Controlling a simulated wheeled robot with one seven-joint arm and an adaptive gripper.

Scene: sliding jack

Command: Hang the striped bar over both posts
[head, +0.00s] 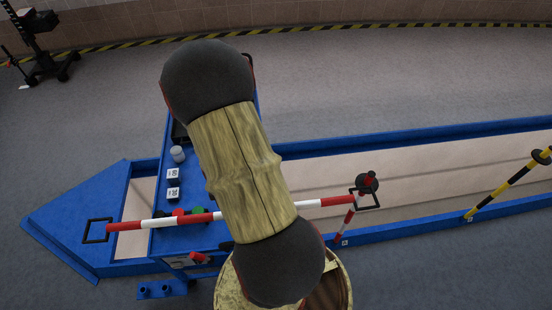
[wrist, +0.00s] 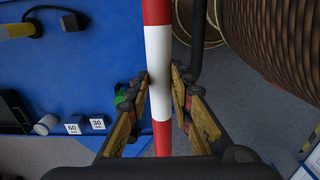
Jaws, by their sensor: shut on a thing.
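The red-and-white striped bar (head: 135,225) runs across the head view, with a dark square loop (head: 97,230) at its left end and another (head: 364,206) at its right end. A red-and-white post (head: 349,217) with a dark, red-centred top stands at the right loop. The loop overlaps the post in this view; I cannot tell whether it is around it. A yellow-and-black post (head: 510,185) with a dark top stands farther right. My gripper (wrist: 160,76) is shut on the bar (wrist: 158,45) in the wrist view. My arm hides it in the head view.
A long blue-framed bed (head: 400,132) with a pale channel runs rightward. White blocks marked 60 (wrist: 73,130) and 30 (wrist: 97,124) and a grey cylinder (head: 177,153) stand on the blue surface. Coiled material (wrist: 275,45) is close on the right in the wrist view.

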